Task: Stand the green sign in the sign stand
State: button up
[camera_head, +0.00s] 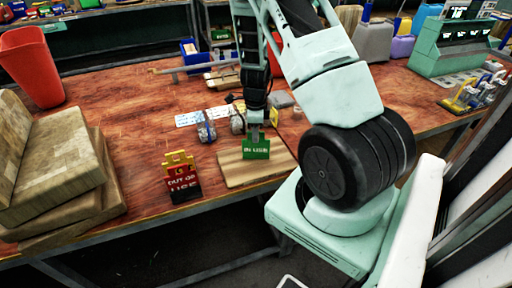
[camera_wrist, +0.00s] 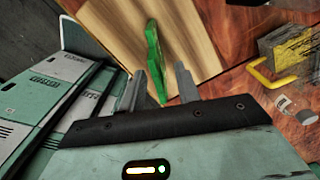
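The green sign (camera_head: 257,150), marked "IN USE", shows below my gripper (camera_head: 256,130), over or on a light wooden board (camera_head: 235,175); I cannot tell whether it touches the board. In the wrist view the green sign (camera_wrist: 154,50) is seen nearly edge-on, its near end between the two fingers of my gripper (camera_wrist: 165,80). A red "OUT OF USE" sign (camera_head: 181,182) with a yellow top and a dark lower part stands left of the board. No empty sign stand can be made out.
Stacked boxes (camera_head: 60,165) and a red bin (camera_head: 30,65) stand on the left of the wooden table. Small clamp-like items (camera_head: 207,128) lie behind the board. A green machine (camera_head: 450,45) stands at the back right. The table's front edge is close to the board.

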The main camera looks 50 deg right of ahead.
jog(key=p, duration=0.2)
send_over(256, 158)
jog(key=shift+w+d+f, duration=0.1)
jog(key=shift+w+f, duration=0.05)
jog(key=shift+f, duration=2.5)
grip_shut()
